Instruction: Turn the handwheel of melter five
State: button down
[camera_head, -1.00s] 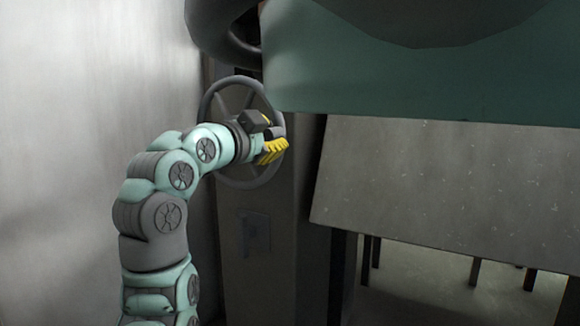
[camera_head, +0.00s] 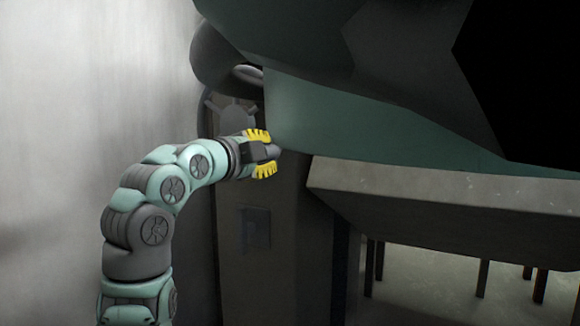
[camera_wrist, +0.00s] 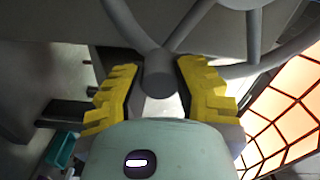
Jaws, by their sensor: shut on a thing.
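The handwheel (camera_head: 208,122) is a dark grey spoked wheel on a grey upright post. My arm and the teal body partly hide it in the head view. Its rim and spokes (camera_wrist: 176,26) fill the top of the wrist view. My gripper (camera_head: 262,152) has yellow ribbed fingers and is at the lower right of the wheel. In the wrist view my gripper (camera_wrist: 163,78) has one finger on each side of a short grey knob (camera_wrist: 158,80) at the rim and is shut on it. No number shows on the melter.
A large teal body (camera_head: 350,125) overhangs at the upper right. A grey slab-like top (camera_head: 450,195) stands below it, with dark legs. A pale wall (camera_head: 90,130) is close on the left. An orange-lit grid (camera_wrist: 285,110) shows at right in the wrist view.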

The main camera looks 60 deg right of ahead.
jog(key=shift+f, duration=0.2)
jog(key=c, duration=0.6)
grip_release()
jog(key=shift+d+r, duration=0.1)
jog(key=shift+c, duration=0.2)
jog(key=a, duration=1.2)
jog(key=shift+s, duration=0.4)
